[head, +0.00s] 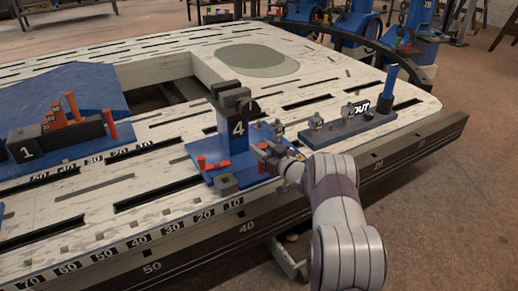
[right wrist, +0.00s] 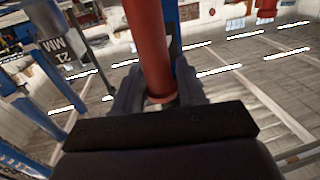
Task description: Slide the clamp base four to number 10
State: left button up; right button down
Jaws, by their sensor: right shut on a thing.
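Clamp base four is a blue plate (head: 205,176) with a blue upright marked 4 (head: 237,130) and a dark clamp head on top. It sits on the pale slotted bench at its near edge. Its front corner is just above the black number 10 label (head: 232,204) of the edge scale. My right gripper (head: 266,154) reaches in from the right, low over the right part of the base. In the right wrist view it is shut on a red handle (right wrist: 149,45), a round upright bar between the fingers. The gripper hides part of the base. My left gripper is not in view.
A blue block (head: 365,124) with metal fittings and an OUT mark stands to the right. Clamp base 1 (head: 60,139) stands at the left. A grey-green oval pad (head: 257,61) lies behind. An opening in the bench lies behind and left of base four.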

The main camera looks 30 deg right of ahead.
jog(key=shift+d, duration=0.25)
jog(key=c, duration=1.1)
grip_release()
jog(key=shift+o, duration=0.8)
jog(key=shift+d, duration=0.15)
jog(key=shift+s, duration=0.2)
jog(key=s+d+p, duration=0.2)
jog(key=s+p, duration=0.4)
jog(key=s, duration=0.6)
